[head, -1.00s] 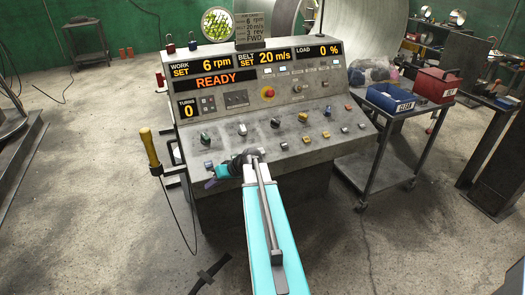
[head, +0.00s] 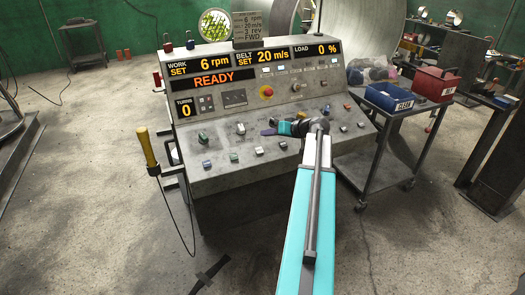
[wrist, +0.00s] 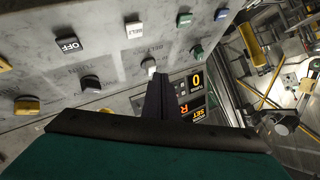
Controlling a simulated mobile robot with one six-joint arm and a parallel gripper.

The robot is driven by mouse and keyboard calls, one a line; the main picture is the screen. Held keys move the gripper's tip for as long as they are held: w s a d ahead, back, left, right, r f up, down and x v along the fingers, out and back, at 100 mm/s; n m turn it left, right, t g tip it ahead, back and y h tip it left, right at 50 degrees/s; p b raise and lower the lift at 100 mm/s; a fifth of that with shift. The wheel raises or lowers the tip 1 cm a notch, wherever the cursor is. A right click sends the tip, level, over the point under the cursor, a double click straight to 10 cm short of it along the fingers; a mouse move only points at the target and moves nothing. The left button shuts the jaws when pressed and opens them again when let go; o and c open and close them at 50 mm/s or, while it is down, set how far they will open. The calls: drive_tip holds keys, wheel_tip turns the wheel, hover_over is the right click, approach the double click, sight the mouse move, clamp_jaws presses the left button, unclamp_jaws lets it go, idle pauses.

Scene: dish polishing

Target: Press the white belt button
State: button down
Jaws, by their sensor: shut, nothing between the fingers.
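The white belt button (head: 259,151) sits in the lower row of the console's sloping panel, between a green and a dark button. In the wrist view the white button (wrist: 135,29), marked BELT, is at the top, left of the fingers. My gripper (head: 268,132) is over the panel, just above and right of the white button in the head view. Its fingers (wrist: 158,97) are shut and empty, and appear apart from the button. The arm hides part of the panel to the right.
A black OFF button (wrist: 68,44) and a green button (head: 233,157) flank the white one. Knobs such as the white-topped one (head: 241,128) stand higher on the panel. The display (head: 226,80) reads READY. A cart with a blue bin (head: 389,98) stands to the right.

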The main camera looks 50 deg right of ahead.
drive_tip(key=shift+w+a+f, duration=0.15)
drive_tip(key=b, duration=0.2)
approach(256, 148)
drive_tip(key=shift+w+a+r, duration=0.15)
drive_tip(key=shift+w, duration=0.4)
drive_tip(key=shift+w+a+r, duration=0.1)
drive_tip(key=shift+w+r, duration=0.1)
drive_tip(key=shift+w, duration=0.4)
drive_tip(key=shift+w+a+r, duration=0.15)
drive_tip(key=shift+w, duration=0.4)
drive_tip(key=shift+w+d+f+b, duration=0.1)
drive_tip(key=shift+w+f+b, duration=0.05)
drive_tip(key=shift+f+b, duration=0.35)
drive_tip(key=shift+w+d+f+b, duration=0.1)
drive_tip(key=shift+w+f+b, duration=0.1)
drive_tip(key=shift+f+b, duration=0.25)
drive_tip(key=shift+w+f+b, duration=0.35)
drive_tip(key=shift+f+b, duration=0.05)
drive_tip(key=shift+b, duration=0.15)
idle(0.4)
drive_tip(key=shift+w+f+b, duration=0.15)
drive_tip(key=shift+f+b, duration=0.35)
drive_tip(key=shift+b, duration=0.05)
idle(1.2)
drive_tip(key=shift+r, duration=0.1)
drive_tip(key=shift+s+a+r, duration=0.1)
drive_tip(key=shift+s+r, duration=0.2)
drive_tip(key=shift+r, duration=0.45)
drive_tip(key=shift+r, duration=0.15)
